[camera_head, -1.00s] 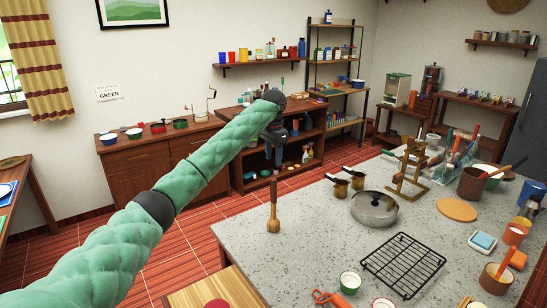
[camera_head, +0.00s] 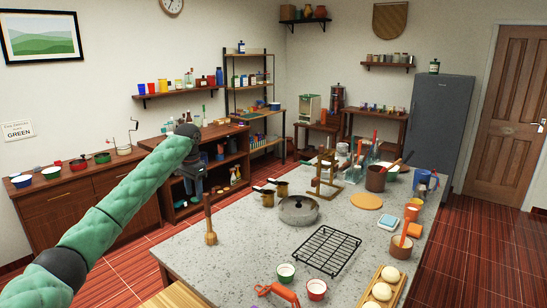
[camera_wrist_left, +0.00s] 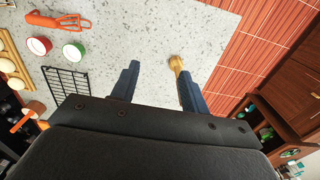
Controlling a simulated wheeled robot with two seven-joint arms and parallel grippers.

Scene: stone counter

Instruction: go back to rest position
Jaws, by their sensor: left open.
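My left arm comes in from the left in the head view, raised with its wrist beyond the counter's left edge. My left gripper (camera_head: 197,186) hangs down from the wrist, partly hidden by the arm. In the left wrist view the gripper (camera_wrist_left: 157,72) has its two blue fingers apart with nothing between them. My right gripper is not in view.
Wooden cabinets (camera_head: 95,210) line the wall. The counter's left part is mostly clear.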

